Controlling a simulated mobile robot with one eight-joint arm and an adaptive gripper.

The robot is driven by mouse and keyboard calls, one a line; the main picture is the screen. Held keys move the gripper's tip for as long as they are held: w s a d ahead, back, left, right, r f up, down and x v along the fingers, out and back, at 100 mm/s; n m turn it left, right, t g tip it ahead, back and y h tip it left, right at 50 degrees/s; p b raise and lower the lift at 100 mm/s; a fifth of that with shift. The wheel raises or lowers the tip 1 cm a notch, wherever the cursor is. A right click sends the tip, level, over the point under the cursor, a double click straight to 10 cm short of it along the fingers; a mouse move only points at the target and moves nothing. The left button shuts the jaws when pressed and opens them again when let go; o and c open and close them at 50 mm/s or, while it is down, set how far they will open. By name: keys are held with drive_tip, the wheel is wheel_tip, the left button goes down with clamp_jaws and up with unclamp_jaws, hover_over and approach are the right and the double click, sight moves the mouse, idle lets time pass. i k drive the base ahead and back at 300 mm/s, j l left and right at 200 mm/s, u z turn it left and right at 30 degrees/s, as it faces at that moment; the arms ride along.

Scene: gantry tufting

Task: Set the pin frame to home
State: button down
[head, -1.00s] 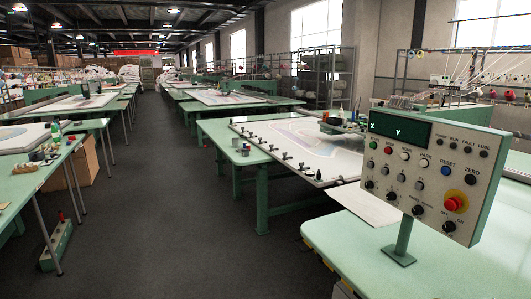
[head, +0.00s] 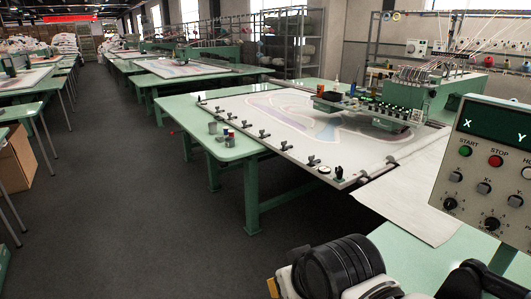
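The pin frame (head: 290,122) is a white board with a coloured curved pattern, lying flat on a green table (head: 180,122). Several dark clamps or pins line its near and left edges. A green tufting head unit (head: 392,110) with lit green spots stands over its right part. The control panel (head: 484,190) at the right is cut off by the picture edge. It shows X and Y on its dark display, a green START and a red STOP button, and X and Y knobs. A black part of my arm at the bottom right may be my gripper (head: 478,279); its fingers are not clear.
A white sheet (head: 415,200) lies between the pin frame and the panel's green table (head: 400,250). Small spools and a cup (head: 213,127) stand on the table's left part. The dark floor aisle (head: 110,200) at left is clear. More tables stand behind.

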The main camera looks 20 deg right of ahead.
sight(350, 140)
drive_tip(key=i, duration=0.7)
drive_tip(key=i+l+u, duration=0.15)
drive_tip(key=i, duration=0.5)
drive_tip(key=i+l, duration=0.1)
drive_tip(key=i, duration=0.6)
drive_tip(key=i+l, duration=0.2)
drive_tip(key=l, duration=0.2)
drive_tip(key=i+l+u, duration=0.15)
drive_tip(key=l, duration=0.25)
